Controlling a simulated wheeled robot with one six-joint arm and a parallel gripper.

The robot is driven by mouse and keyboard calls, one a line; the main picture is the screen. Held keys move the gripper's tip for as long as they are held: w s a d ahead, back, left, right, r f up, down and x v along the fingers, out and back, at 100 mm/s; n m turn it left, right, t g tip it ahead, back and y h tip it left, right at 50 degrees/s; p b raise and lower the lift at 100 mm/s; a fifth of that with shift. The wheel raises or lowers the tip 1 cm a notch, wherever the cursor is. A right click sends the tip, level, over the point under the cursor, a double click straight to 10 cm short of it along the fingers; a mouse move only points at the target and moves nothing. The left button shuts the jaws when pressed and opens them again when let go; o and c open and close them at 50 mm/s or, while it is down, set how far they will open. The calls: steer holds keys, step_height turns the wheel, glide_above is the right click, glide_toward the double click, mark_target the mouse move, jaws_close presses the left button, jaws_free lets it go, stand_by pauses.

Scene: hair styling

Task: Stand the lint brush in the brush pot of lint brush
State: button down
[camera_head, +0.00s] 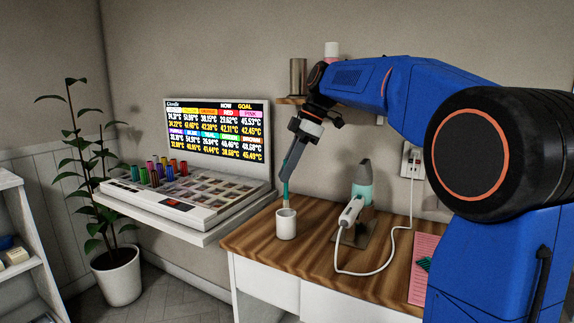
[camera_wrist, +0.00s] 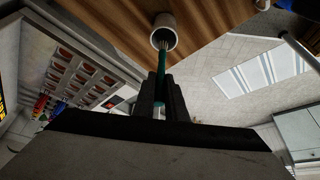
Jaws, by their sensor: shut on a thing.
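My gripper (camera_head: 288,177) is shut on the lint brush (camera_head: 286,190), a teal stick held nearly upright above the wooden table. In the wrist view the teal brush (camera_wrist: 158,67) runs out from between the fingers (camera_wrist: 160,95) toward the pot. The brush pot (camera_head: 286,225) is a small white cup near the table's left end. In the wrist view the pot (camera_wrist: 164,30) shows its open mouth, with the brush's far end over or inside it. I cannot tell how deep the end reaches.
A shelf with a console and screen (camera_head: 217,130) stands left. A pink mat (camera_head: 424,262) lies right.

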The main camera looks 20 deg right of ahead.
steer(key=shift+f, duration=2)
steer(key=c, duration=1.7)
jaws_free()
steer(key=o, duration=0.5)
steer(key=shift+r, duration=0.1)
steer(key=shift+r, duration=3.4)
